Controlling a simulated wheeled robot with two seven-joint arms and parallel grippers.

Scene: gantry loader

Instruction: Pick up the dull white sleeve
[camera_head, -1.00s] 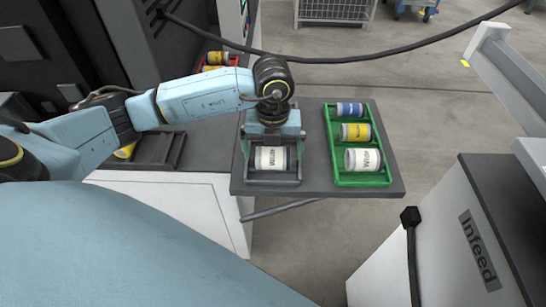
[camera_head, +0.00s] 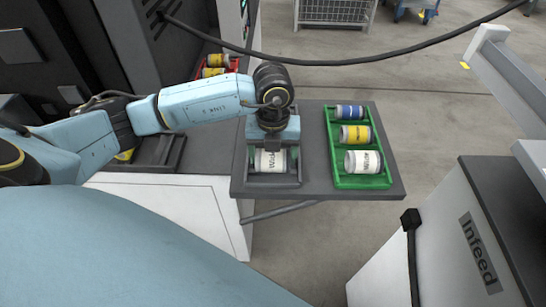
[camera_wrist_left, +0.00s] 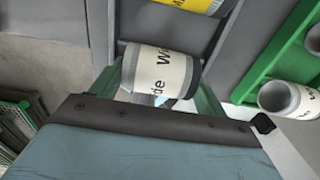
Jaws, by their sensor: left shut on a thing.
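The dull white sleeve (camera_head: 270,161) is a short white cylinder with dark lettering and grey ends. It is at the small grey tray (camera_head: 276,181) on the table. My left gripper (camera_head: 271,154) comes down over it from above and is shut on it. In the left wrist view the sleeve (camera_wrist_left: 160,72) lies between the green fingers, slightly tilted. I cannot tell whether it still touches the tray. My right gripper is not in view.
A green tray (camera_head: 342,182) to the right holds a blue, a yellow and a white sleeve (camera_head: 363,162). Another grey tray (camera_head: 165,154) is at the left. A red tray (camera_head: 232,67) with yellow sleeves stands behind. The Infeed unit (camera_head: 440,235) is at the right. A black cable hangs across the back.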

